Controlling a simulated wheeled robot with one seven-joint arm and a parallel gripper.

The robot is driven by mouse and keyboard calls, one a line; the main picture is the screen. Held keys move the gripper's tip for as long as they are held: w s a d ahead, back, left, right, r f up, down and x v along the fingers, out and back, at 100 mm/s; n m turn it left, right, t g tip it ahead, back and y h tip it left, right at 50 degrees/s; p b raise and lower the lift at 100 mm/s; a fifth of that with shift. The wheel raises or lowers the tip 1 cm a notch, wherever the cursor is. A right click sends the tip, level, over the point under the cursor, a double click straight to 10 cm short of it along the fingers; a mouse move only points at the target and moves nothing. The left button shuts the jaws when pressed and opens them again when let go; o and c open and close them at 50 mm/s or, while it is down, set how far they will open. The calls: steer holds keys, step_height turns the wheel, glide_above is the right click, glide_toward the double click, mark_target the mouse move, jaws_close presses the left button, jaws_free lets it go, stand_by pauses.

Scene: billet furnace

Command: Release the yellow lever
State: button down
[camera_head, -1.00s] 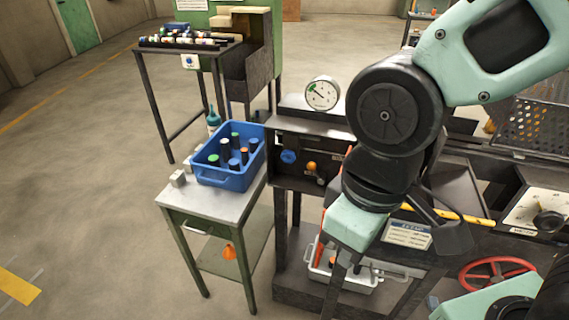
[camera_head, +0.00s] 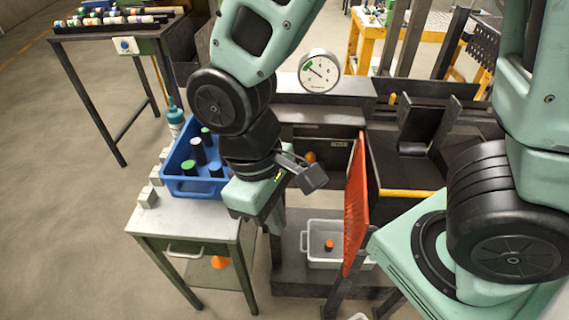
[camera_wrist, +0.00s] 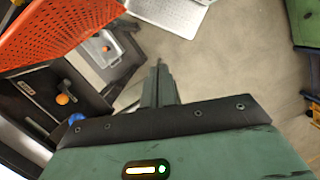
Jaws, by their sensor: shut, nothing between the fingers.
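A yellow bar (camera_head: 407,193), which looks like the yellow lever, lies level along the front of the dark machine in the head view. Its right end reaches toward my arm. My gripper (camera_head: 273,216) is well to the left of it, by the small table's right edge, and does not touch it. In the wrist view my gripper's dark fingers (camera_wrist: 160,72) are together with nothing between them. I cannot make out the yellow lever in the wrist view.
An orange perforated panel (camera_head: 356,208) stands between my gripper and the yellow bar; it also fills the upper left of the wrist view (camera_wrist: 60,28). A grey bin (camera_head: 318,260) sits below. The small table (camera_head: 190,222) holds a blue crate (camera_head: 192,187). Open floor lies left.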

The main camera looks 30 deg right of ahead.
steer(key=w+d+f+h+b, duration=0.2)
steer(key=w+d+f+h, duration=0.1)
steer(key=f, duration=0.4)
steer(key=w+d+f+m+h+b, duration=0.1)
steer(key=w+d+f+h+b, duration=0.2)
steer(key=f, duration=0.4)
steer(key=w+d+f+h+b, duration=0.2)
steer(key=w+f+h, duration=0.15)
steer(key=f, duration=0.35)
steer(key=w+a+r+t+h+b, duration=0.2)
steer(key=w+a+t+h+b, duration=0.1)
steer(key=w+t+h, duration=0.4)
steer(key=w+t+b, duration=0.1)
steer(key=w+t, duration=0.1)
steer(key=t, duration=0.1)
steer(key=shift+w+a, duration=0.15)
steer(key=shift+w, duration=0.2)
